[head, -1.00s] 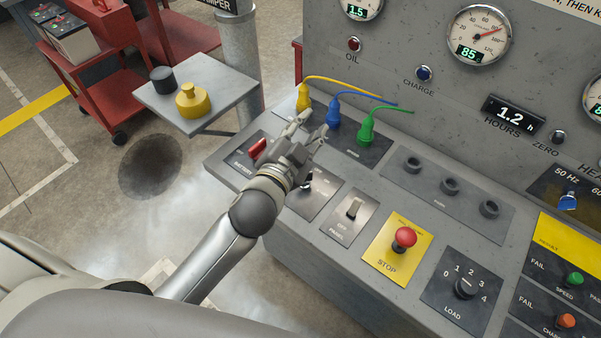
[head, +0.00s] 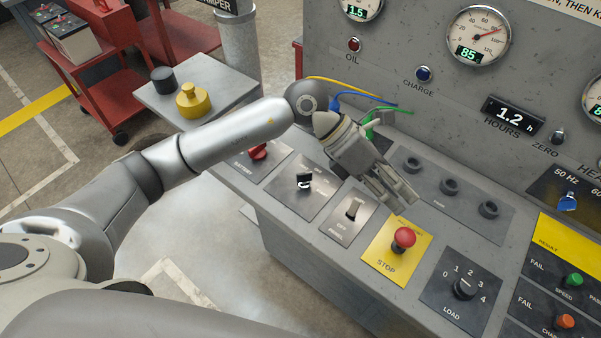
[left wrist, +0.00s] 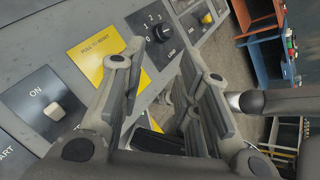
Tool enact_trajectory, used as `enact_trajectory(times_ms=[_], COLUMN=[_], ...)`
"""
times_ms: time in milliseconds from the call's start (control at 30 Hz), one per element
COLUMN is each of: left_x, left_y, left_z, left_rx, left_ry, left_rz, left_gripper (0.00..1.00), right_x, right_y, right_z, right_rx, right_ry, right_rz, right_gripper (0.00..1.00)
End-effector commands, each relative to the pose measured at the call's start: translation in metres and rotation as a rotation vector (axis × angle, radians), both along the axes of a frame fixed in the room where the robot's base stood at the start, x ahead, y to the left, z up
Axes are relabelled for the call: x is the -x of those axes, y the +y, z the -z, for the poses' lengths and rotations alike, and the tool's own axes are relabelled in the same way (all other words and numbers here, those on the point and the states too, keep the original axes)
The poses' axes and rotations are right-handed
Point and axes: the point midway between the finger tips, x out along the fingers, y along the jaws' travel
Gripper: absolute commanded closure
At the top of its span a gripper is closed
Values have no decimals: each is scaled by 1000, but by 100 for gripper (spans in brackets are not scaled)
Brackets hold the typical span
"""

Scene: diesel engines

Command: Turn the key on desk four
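The key (head: 304,181) is a small black-headed piece upright in a dark plate on the grey desk, left of the panel switch. My left gripper (head: 402,202) is to the right of the key, above the desk near the red stop button (head: 404,238). Nothing touches the key. In the left wrist view my left gripper (left wrist: 160,58) has its fingers apart with nothing between them. The key is not visible in that view. My right gripper is not in view.
The panel switch (head: 353,208) lies between the key and the stop button. The load knob (head: 467,287) is further right. Blue and green plugs are partly hidden behind my left arm. A side table (head: 226,84) with a yellow weight (head: 192,101) stands left.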

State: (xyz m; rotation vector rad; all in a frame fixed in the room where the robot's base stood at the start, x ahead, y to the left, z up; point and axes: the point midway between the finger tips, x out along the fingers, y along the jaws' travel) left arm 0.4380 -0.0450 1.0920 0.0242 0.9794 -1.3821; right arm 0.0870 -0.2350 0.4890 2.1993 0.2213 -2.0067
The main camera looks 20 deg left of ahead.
Motion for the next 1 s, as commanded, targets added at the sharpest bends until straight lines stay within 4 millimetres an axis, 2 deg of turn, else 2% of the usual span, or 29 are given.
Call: enact_trajectory(times_ms=[100,167,200,300,400,500,667,1000], left_x=[-27,-40,-48,-63,-72,-76,-75,-74], left_y=[59,91,112,156,187,201,205,203], left_z=[29,37,40,40,35,33,45,107], left_rx=[-319,-468,-559,-744,-866,-924,-938,-933], left_ry=[-90,-117,-129,-148,-151,-150,-145,-144], left_rz=[38,45,44,34,21,12,12,14], left_gripper=[70,70,70,70,70,70,70,70], right_x=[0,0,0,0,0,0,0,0], right_y=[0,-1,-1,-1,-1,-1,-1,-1], right_z=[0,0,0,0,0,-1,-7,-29], right_rx=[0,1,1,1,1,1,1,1], right_ry=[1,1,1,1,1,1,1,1], right_rz=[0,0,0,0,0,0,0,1], right_gripper=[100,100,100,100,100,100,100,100])
